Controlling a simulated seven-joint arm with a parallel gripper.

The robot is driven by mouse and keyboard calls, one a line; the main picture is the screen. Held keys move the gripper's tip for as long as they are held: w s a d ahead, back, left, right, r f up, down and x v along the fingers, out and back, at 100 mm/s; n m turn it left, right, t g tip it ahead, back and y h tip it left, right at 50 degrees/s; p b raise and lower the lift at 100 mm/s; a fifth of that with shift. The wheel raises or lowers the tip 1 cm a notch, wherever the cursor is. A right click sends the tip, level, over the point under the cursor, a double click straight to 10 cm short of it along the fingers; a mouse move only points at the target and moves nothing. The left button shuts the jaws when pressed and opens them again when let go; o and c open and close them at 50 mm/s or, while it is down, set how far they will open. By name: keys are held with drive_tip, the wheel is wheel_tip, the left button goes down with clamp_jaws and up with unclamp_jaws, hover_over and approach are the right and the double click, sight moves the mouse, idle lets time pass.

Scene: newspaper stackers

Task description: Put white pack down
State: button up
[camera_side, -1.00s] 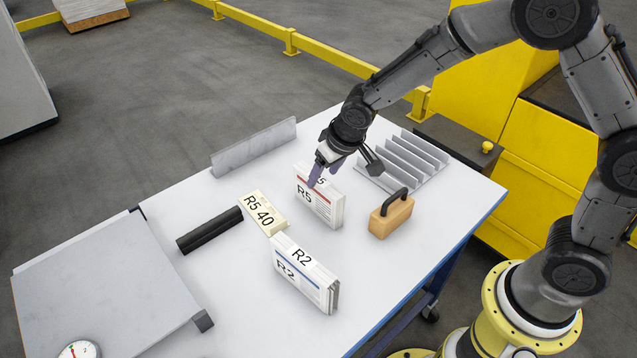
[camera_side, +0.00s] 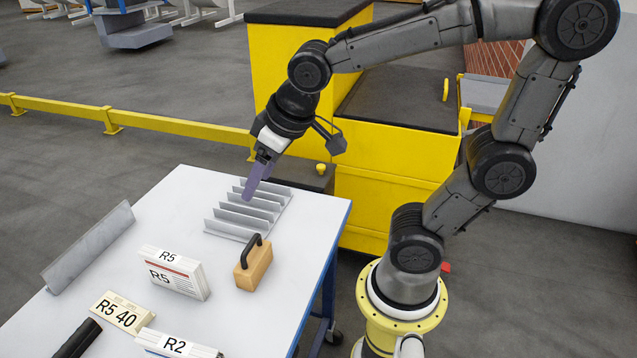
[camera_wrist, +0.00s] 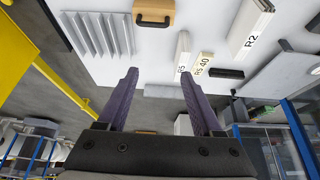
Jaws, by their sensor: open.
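A white pack marked R5 (camera_side: 180,273) with a red line stands upright on the white table, and it also shows in the wrist view (camera_wrist: 183,52). A second white pack marked R2 (camera_side: 178,344) is partly cut off at the bottom of the side view, and it shows in the wrist view (camera_wrist: 252,25). My gripper (camera_side: 249,193) is raised in the side view, apart from both packs, and appears in front of the slotted rack. In the wrist view my gripper (camera_wrist: 158,76) has its purple fingers spread wide with nothing between them.
The grey slotted rack (camera_side: 247,211) lies near the far table edge. A wooden block with a black handle (camera_side: 252,268) stands right of the R5 pack. A cream R5 40 block (camera_side: 122,313), a black bar (camera_side: 79,340) and an upright grey plate (camera_side: 88,248) are at left.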

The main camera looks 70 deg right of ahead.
drive_tip(key=shift+o, duration=0.4)
drive_tip(key=s+d, duration=0.1)
drive_tip(key=s, duration=0.9)
drive_tip(key=shift+s, duration=0.3)
drive_tip(key=shift+r, duration=0.1)
